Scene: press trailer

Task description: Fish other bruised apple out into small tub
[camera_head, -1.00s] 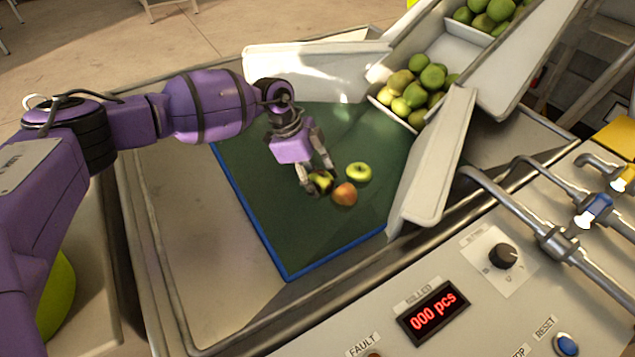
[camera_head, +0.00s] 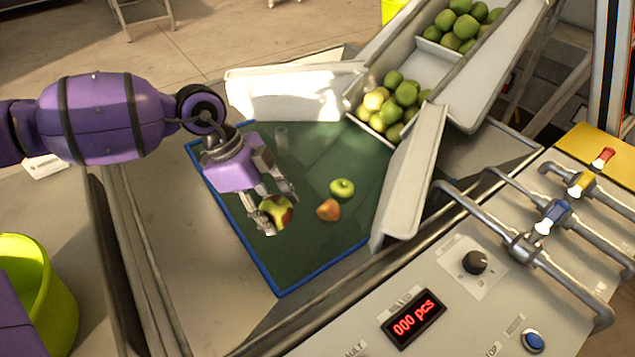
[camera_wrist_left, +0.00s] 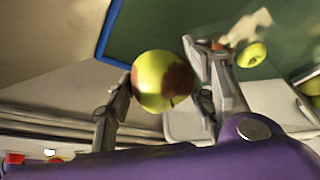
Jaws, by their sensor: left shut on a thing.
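My left gripper (camera_head: 281,211) is shut on a bruised apple (camera_head: 273,213), yellow-green with dark reddish-brown patches. It holds the apple over the left part of the green mat (camera_head: 300,262). In the left wrist view the bruised apple (camera_wrist_left: 162,82) sits between the two fingers (camera_wrist_left: 160,95). A yellow-green tub (camera_head: 52,290) stands at the lower left of the head view, partly cut off and partly covered by my arm. My right gripper is not in view.
A green apple (camera_head: 342,188) and an orange-brown piece (camera_head: 328,210) lie on the mat, right of my gripper. A chute (camera_head: 447,52) holding several green apples slopes down at the back. A control panel (camera_head: 450,300) with pipes borders the right front.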

